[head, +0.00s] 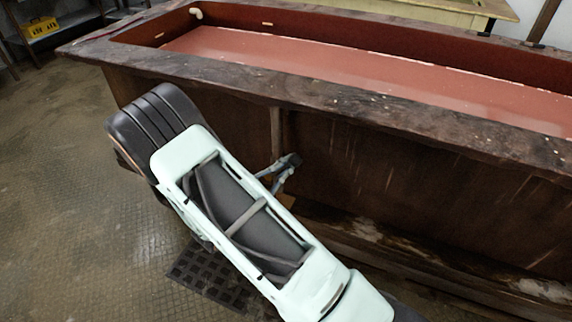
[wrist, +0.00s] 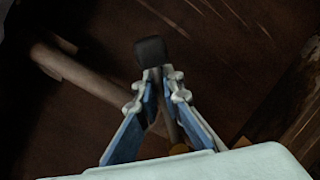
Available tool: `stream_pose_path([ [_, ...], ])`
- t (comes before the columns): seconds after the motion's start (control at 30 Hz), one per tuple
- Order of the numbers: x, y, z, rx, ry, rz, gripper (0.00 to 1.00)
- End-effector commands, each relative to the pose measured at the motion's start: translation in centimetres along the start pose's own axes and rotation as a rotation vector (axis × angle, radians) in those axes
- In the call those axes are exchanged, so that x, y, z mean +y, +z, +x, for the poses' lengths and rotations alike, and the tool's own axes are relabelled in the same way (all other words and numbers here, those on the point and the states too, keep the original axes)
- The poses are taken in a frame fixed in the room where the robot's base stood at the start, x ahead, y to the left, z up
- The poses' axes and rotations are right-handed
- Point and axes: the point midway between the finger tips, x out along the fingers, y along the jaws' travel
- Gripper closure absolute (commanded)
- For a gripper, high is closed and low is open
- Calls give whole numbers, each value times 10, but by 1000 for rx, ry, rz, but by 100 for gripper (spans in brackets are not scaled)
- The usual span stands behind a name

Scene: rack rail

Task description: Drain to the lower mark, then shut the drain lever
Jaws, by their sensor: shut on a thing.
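The long wooden tank (head: 400,118) holds a flat sheet of reddish liquid (head: 330,65). A small pale mark (head: 267,24) shows on the far inner wall, just above the liquid. Another (head: 159,36) is on the left end wall; I cannot tell which is the lower mark. My gripper (head: 287,165) is low in front of the tank's near side, partly hidden by my arm. In the wrist view, my gripper (wrist: 154,78) is shut on the drain lever, at its black grip (wrist: 150,51). The lever's angle and the drain outlet are not clear.
A dark floor grate (head: 208,276) lies below my arm. A pale pipe end (head: 196,13) sticks out at the tank's far left rim. A shelf with a yellow case (head: 41,28) stands at the back left. The floor at left is clear.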

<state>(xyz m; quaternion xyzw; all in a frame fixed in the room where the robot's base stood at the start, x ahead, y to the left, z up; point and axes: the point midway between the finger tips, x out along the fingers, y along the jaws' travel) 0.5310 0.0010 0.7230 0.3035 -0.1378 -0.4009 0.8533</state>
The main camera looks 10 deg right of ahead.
Motion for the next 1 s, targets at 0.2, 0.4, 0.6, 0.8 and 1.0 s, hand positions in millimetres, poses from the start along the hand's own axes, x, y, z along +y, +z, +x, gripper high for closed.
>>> stream_pose_path([
  [0.2,-12,-3,2,23,-16,110,100],
  [0.4,-28,-8,4,57,-43,276,100],
  [0.6,-44,-16,6,93,-71,458,100],
  [0.8,-56,-25,7,126,-95,621,100],
  [1.0,-62,-33,7,151,-115,745,100],
])
